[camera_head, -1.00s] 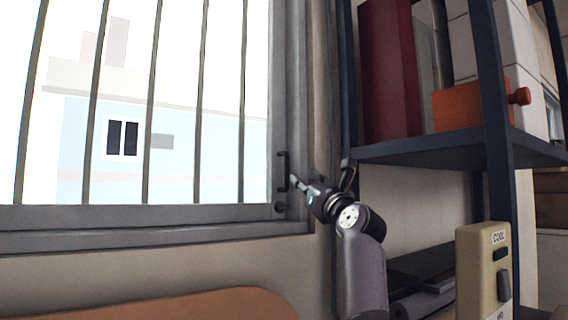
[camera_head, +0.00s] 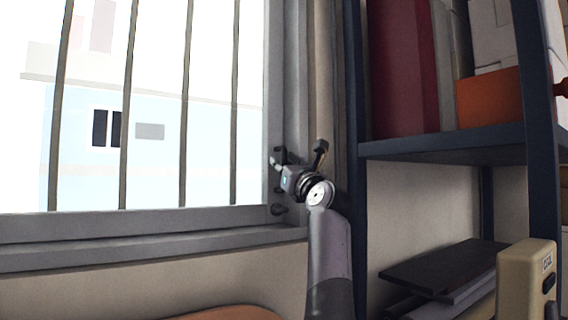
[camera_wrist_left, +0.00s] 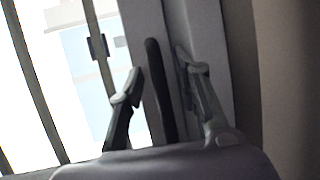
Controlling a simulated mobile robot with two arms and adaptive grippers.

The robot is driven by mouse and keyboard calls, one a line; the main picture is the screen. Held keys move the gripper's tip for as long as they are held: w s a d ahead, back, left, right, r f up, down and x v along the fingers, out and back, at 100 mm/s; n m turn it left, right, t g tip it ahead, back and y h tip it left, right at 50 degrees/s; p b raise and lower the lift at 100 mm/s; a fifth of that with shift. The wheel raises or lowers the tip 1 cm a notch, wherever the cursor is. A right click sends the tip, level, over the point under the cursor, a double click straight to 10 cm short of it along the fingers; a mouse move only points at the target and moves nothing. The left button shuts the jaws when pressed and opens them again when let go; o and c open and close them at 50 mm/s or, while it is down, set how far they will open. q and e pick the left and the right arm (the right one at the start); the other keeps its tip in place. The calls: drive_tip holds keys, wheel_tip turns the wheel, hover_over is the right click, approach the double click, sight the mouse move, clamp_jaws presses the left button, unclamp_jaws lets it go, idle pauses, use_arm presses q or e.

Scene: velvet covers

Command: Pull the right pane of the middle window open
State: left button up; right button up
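The window's right pane (camera_head: 281,75) has a grey frame upright with a dark bar handle (camera_head: 280,152) on it. The pane looks shut in its frame. My left gripper (camera_head: 275,164) is at the handle and partly hides it in the head view. In the left wrist view the handle (camera_wrist_left: 158,90) stands between the two fingers of my left gripper (camera_wrist_left: 160,85), one finger on each side. The fingers are apart, with gaps visible beside the handle. My right gripper is not in view.
Vertical bars (camera_head: 187,100) cross the window. A dark shelf (camera_head: 450,147) with a red binder (camera_head: 402,70) and an orange box (camera_head: 490,97) stands close on the right. A beige box (camera_head: 525,285) is at the lower right. A brown rounded surface (camera_head: 225,313) is below the window.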

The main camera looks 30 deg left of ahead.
use_arm(q)
drive_tip(key=shift+s, duration=0.1)
drive_tip(key=shift+c, duration=0.9)
clamp_jaws()
